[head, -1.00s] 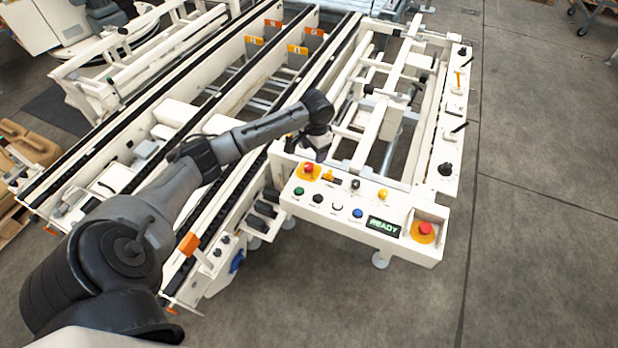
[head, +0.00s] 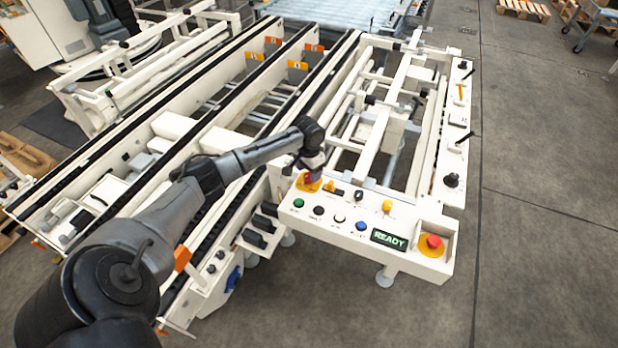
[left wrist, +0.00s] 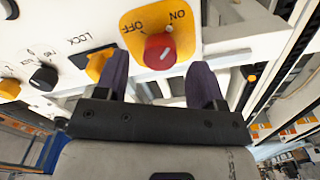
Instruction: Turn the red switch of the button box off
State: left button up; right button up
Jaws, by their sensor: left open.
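The button box (head: 345,228) is a white panel at the near end of the conveyor frame. Its red switch (left wrist: 160,50) sits on a yellow plate (left wrist: 183,22) marked OFF and ON in the left wrist view. A small white mark shows on the knob; its exact direction is hard to tell. In the left wrist view the open gripper's two dark fingers stand either side of the red knob, with visible gaps. My right gripper is not in view.
Near the switch are a yellow LOCK switch (left wrist: 98,66) and a black selector (left wrist: 44,77). Green (head: 298,203), white (head: 340,218) and blue (head: 361,225) buttons, a READY display (head: 389,239) and a red emergency stop (head: 434,242) line the panel. Floor to the right is clear.

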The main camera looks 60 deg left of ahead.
pick_arm(q)
jog(key=shift+f, duration=1.3)
